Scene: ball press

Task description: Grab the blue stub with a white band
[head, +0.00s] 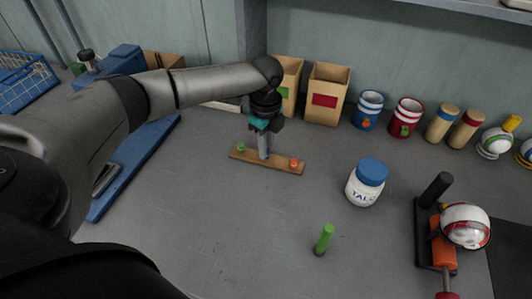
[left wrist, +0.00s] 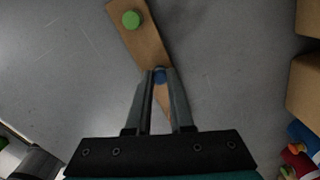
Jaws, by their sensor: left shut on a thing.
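My left gripper (head: 265,155) reaches straight down to the middle of a wooden strip (head: 280,166). It is shut on a blue stub (left wrist: 160,75), whose round blue top shows between the fingertips in the left wrist view. A white band on it cannot be made out. In the head view the fingers hide the stub. A green stub (head: 241,148) stands at the strip's left end and an orange stub (head: 294,162) near its right end. The strip lies on the grey table. My right gripper is not in view.
A white jar with a blue lid (head: 366,182) and a green peg (head: 324,239) stand right and in front. An orange press (head: 443,240) is at the right. Wooden bins (head: 326,95) and striped cups (head: 405,118) line the back. Table left of the peg is clear.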

